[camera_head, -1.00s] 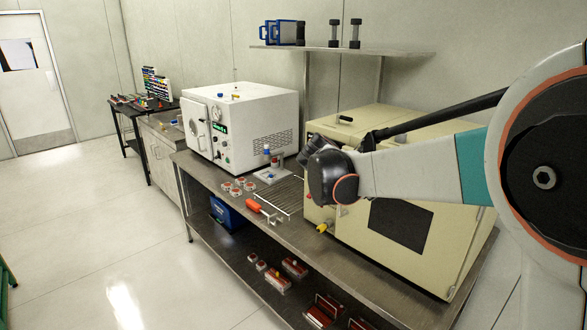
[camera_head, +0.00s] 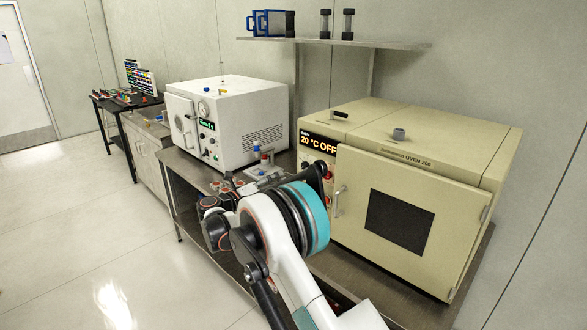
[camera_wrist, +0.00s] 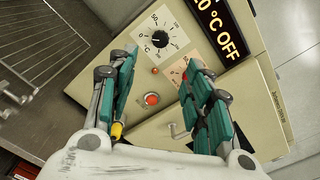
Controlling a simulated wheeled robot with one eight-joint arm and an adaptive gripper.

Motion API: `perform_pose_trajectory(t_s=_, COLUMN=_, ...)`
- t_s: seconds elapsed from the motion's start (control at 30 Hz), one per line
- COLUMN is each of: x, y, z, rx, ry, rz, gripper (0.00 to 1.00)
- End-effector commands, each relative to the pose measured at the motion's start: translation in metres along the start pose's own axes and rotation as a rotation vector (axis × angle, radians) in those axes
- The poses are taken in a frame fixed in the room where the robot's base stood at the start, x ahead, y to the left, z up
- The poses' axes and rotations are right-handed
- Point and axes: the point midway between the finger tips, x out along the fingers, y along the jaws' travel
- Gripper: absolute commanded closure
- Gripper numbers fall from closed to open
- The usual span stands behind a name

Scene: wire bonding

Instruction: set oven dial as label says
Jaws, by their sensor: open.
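The beige oven (camera_head: 413,170) stands on the right of the bench. Its display (camera_head: 318,144) reads "20 °C OFF" and shows rotated in the wrist view (camera_wrist: 222,28). The black oven dial (camera_wrist: 159,39) sits on a white °C scale plate with a "50" mark; I cannot make out its exact setting. My gripper (camera_wrist: 160,62) is open and empty. Its fingers point toward the panel, with the dial beyond and between the fingertips. A second scale plate (camera_wrist: 176,73) is partly hidden by the right finger. I cannot make out a label giving a setting.
The oven door handle (camera_head: 338,201) sticks out beside the panel. A white oven (camera_head: 230,120) stands to the left; a wire rack (camera_wrist: 38,50) lies on the bench. A shelf (camera_head: 335,41) hangs above.

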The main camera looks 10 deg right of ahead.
Motion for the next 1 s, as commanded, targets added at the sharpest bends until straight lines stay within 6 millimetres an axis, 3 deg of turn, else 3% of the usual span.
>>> perform_pose_trajectory(t_s=0.17, x=0.013, y=0.001, z=-0.001, rx=-0.007, ry=-0.002, rz=-0.005, gripper=0.54)
perform_pose_trajectory(t_s=0.7, x=0.112, y=0.001, z=-0.002, rx=-0.005, ry=-0.001, rz=-0.003, gripper=0.54)
perform_pose_trajectory(t_s=1.0, x=0.136, y=0.001, z=-0.001, rx=-0.004, ry=-0.002, rz=-0.002, gripper=0.54)
